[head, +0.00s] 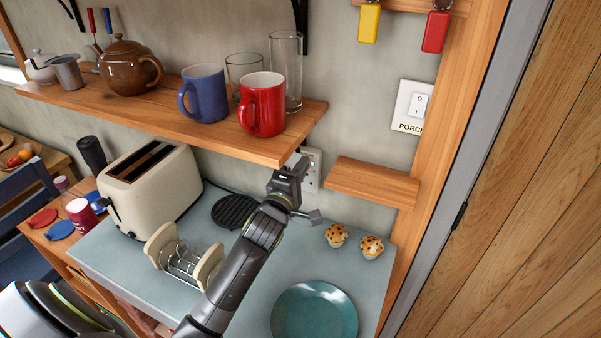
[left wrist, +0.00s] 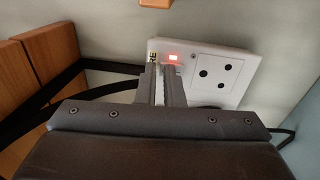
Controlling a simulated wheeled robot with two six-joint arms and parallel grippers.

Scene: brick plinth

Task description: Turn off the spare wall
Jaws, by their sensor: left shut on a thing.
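The white wall socket (left wrist: 222,72) is on the wall in the left wrist view, with round dark holes at its right and a lit red indicator (left wrist: 173,57). In the head view the socket (head: 312,168) shows partly, below the shelf end and behind my left gripper (head: 290,178). In the left wrist view the fingers of my left gripper (left wrist: 162,84) are close together at the socket's left part, just below the red light. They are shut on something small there. The fingers hide that part, so the switch itself is not clear.
A wooden shelf (head: 170,122) with a red mug (head: 262,104) and blue mug (head: 204,93) is just above the gripper. A small wooden ledge (head: 372,182) is to its right. A toaster (head: 150,188), muffins (head: 336,235) and a teal plate (head: 314,312) stand on the counter below.

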